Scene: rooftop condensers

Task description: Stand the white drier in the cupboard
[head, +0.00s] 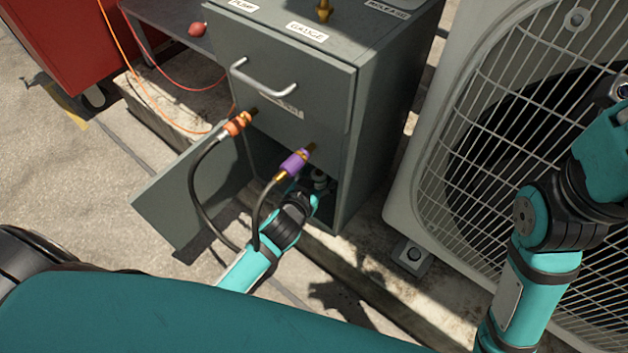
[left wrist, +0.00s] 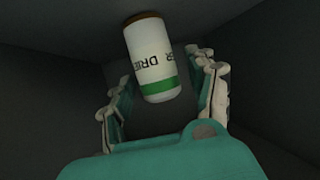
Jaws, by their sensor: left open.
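The white drier (left wrist: 152,60), a cylinder with a green band and dark lettering, is inside the dark cupboard in the left wrist view. Its lettering appears upside down there. My left gripper (left wrist: 160,75) is open, with a finger on each side of the drier and a gap showing on the right. In the head view my left gripper (head: 318,188) reaches into the lower opening of the grey cupboard (head: 375,125), whose door (head: 185,195) hangs open to the left. The cupboard's edge and the gripper mostly hide the drier there. My right gripper is out of frame.
An orange-ended hose (head: 238,122) and a purple-ended hose (head: 295,163) hang across the cupboard front, close to my left arm. A drawer handle (head: 262,80) sticks out above. A condenser (head: 410,190) stands close on the right.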

